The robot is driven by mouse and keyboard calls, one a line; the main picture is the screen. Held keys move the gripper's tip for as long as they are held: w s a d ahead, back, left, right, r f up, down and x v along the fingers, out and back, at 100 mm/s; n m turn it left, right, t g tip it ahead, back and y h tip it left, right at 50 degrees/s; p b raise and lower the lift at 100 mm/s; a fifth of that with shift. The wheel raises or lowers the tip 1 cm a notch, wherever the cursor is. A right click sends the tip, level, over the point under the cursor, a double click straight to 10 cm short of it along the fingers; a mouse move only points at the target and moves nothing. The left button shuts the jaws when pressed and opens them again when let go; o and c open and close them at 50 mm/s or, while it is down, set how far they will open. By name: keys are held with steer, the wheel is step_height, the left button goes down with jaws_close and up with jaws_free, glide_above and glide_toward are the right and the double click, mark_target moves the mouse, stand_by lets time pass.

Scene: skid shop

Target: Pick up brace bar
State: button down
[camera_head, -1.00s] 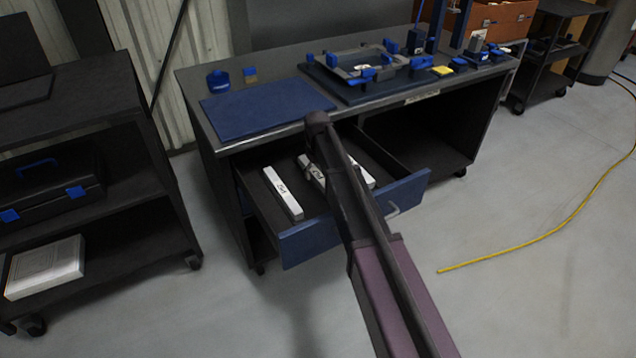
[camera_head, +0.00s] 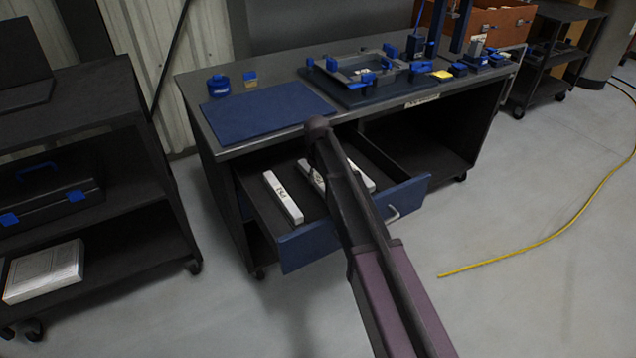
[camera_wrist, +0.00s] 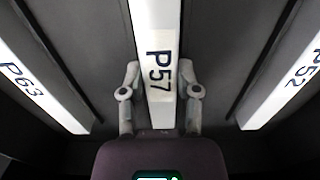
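Three pale brace bars lie in an open drawer. In the wrist view the middle bar, marked P57 (camera_wrist: 158,35), runs straight away from me, with the P63 bar (camera_wrist: 35,85) to its left and the P52 bar (camera_wrist: 290,85) to its right. My gripper (camera_wrist: 158,72) has one finger on each side of the P57 bar, close against its edges, so it looks shut on it. The bar seems to rest in the drawer. In the head view my arm covers my gripper and part of the middle bar; the left bar (camera_head: 283,197) shows clearly.
The drawer (camera_head: 310,246) sticks out from under a workbench (camera_head: 245,145). A blue mat (camera_head: 265,110) and a fixture (camera_head: 365,72) are on top. A dark shelf cart (camera_head: 110,235) stands at left. A yellow cable (camera_head: 540,243) lies on the floor at right.

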mark_target(317, 178)
steer(key=shift+r, duration=0.2)
stand_by(0.3)
step_height(317, 178, up, 3)
steer(key=p, duration=0.3)
steer(key=shift+f, duration=0.1)
steer(key=w+d, duration=0.3)
steer(key=d, duration=0.1)
steer(key=w+d, duration=0.4)
steer(key=d, duration=0.1)
steer(key=w+d, duration=0.3)
steer(key=d, duration=0.2)
steer(key=shift+w+d, duration=0.25)
steer(key=shift+w, duration=0.1)
steer(key=shift+r+p, duration=0.25)
steer(key=shift+p, duration=0.15)
